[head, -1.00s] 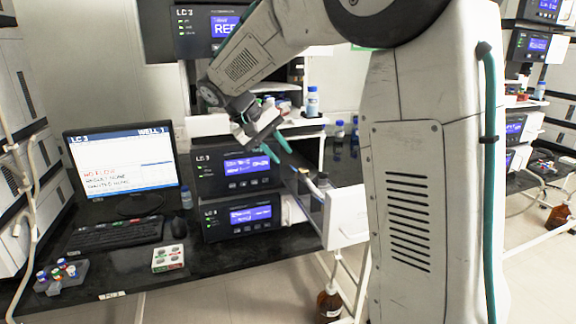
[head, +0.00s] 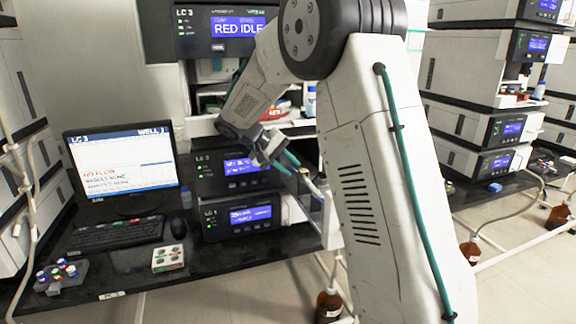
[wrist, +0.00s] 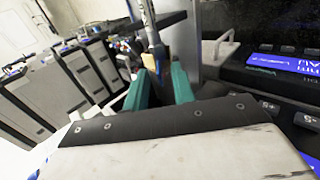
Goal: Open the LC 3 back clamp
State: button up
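The LC 3 stack stands in the head view, with a lit upper module (head: 237,166) and lower module (head: 240,217). My gripper (head: 286,164) is at the right side of the upper module, its teal fingers pointing down and right. A slim column (head: 313,188) and a small yellowish piece (head: 303,171) are just beyond the fingertips. In the wrist view the teal fingers (wrist: 158,86) stand apart, with a tan piece (wrist: 153,61) on a dark rod between or just beyond them. I cannot tell whether they touch it, or which clamp it is. The clamp's state is unclear.
A monitor (head: 122,160), keyboard (head: 117,233), mouse (head: 178,227), vial rack (head: 60,275) and white-and-green box (head: 168,258) are on the black bench. A brown bottle (head: 329,304) stands below. My arm hides much of the stack's right side.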

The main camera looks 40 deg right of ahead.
aim_at(307, 170)
grip_shut()
